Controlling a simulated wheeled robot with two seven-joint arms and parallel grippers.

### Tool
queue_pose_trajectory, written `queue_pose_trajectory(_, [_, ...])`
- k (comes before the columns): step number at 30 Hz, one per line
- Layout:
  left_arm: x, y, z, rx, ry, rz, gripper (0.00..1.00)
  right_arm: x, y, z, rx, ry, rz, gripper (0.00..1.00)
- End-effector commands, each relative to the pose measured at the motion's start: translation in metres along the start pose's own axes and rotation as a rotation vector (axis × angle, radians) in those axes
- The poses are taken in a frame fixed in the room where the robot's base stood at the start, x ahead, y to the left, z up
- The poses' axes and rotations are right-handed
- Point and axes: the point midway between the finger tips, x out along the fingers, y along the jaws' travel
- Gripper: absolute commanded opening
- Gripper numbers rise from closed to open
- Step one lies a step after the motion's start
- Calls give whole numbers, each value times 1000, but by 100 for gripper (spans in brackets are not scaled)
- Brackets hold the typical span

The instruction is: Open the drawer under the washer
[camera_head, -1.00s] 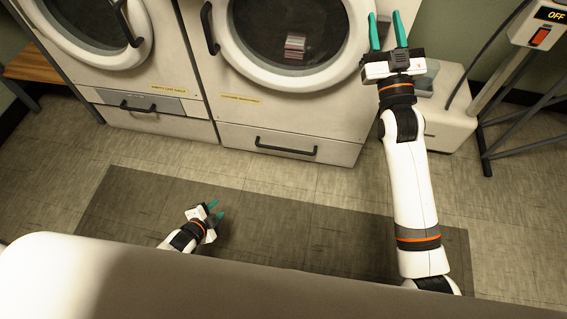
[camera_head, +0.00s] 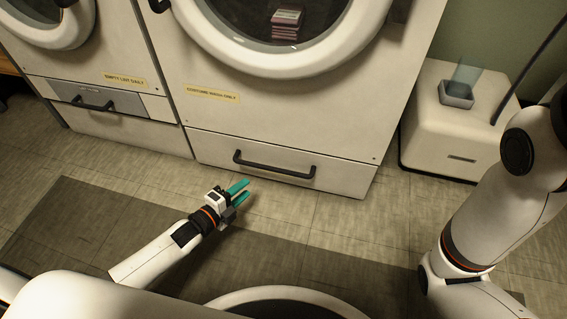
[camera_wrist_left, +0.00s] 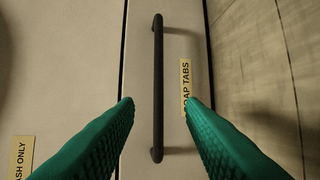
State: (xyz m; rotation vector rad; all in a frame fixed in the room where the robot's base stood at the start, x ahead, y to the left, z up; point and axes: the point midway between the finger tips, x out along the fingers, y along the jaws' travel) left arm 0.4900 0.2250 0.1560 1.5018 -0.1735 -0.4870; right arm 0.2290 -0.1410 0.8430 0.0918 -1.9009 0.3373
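The washer (camera_head: 300,100) is the white machine with the round door. Its low drawer (camera_head: 340,177) looks shut and has a dark bar handle (camera_head: 273,166). In the left wrist view the handle (camera_wrist_left: 158,90) runs upright, beside a yellow "SOAP TABS" label (camera_wrist_left: 186,86). My left gripper (camera_head: 243,191) is low in front of the drawer, with its teal fingers apart and empty. In the left wrist view the left fingertips (camera_wrist_left: 160,104) sit to either side of the handle's line; they look short of it. My right arm (camera_head: 500,215) shows at the right, its gripper out of frame.
A second machine (camera_head: 90,60) at the left has a grey panel with its own dark handle (camera_head: 92,104). A pale box (camera_head: 450,125) with a small grey cup (camera_head: 457,94) stands right of the washer. The floor (camera_head: 330,215) before the drawer is clear.

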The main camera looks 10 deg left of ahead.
Motion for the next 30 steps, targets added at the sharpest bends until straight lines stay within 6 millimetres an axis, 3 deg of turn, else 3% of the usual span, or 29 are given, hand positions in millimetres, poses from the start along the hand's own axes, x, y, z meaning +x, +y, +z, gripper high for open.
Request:
queue_pose_trajectory(5, [11,-2,0,6,-3,5,36,-8,2,8,1,-13,0,36])
queue_pose_trajectory(21, [107,-4,0,5,-2,5,36,-65,14,26,0,-10,0,36])
queue_pose_trajectory(30, [121,0,0,4,-1,1,36,-71,15,28,0,-10,1,36])
